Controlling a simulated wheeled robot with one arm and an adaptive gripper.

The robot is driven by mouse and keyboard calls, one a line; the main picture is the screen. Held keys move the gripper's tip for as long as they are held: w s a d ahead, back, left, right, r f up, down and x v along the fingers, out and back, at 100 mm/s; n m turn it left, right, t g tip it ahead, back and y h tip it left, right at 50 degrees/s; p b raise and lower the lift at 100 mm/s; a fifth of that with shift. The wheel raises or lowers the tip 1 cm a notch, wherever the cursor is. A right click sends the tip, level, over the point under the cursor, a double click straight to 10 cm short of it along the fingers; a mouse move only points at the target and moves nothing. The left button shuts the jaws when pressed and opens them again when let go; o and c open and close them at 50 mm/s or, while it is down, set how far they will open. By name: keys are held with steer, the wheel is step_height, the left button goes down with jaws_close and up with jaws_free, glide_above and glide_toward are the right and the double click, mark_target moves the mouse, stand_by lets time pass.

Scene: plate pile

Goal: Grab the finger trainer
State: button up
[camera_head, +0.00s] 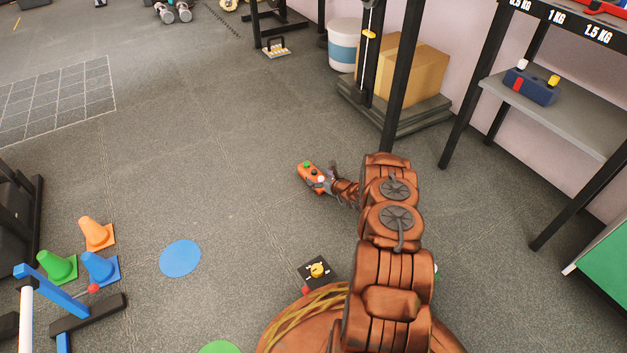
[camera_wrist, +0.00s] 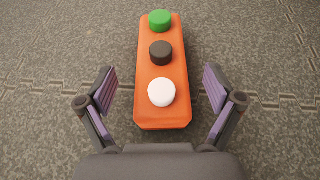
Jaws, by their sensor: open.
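An orange block with a green, a black and a white round button, which fits the finger trainer (camera_head: 309,174), lies on the grey floor in the middle of the head view. In the wrist view the orange block (camera_wrist: 161,100) points away from me, with the white button at its near end. My gripper (camera_wrist: 159,90) is open, with one finger on each side of the block's near half and a visible gap to both sides. In the head view my gripper (camera_head: 325,181) is at the block's lower right end and partly covers it.
A dark box with a yellow knob (camera_head: 317,270) lies near my base. Cones (camera_head: 97,234) and a blue disc (camera_head: 180,258) are at left. A rack post (camera_head: 404,75), a cardboard box (camera_head: 415,65) and a shelf (camera_head: 560,120) stand at right. Floor left of the block is clear.

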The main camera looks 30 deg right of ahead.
mark_target(316, 174)
steer(key=shift+b+x, duration=0.9)
steer(key=shift+x, duration=0.9)
steer(key=shift+c, duration=0.2)
steer(key=c, duration=1.5)
steer(key=shift+o, duration=0.2)
steer(key=shift+r, duration=0.15)
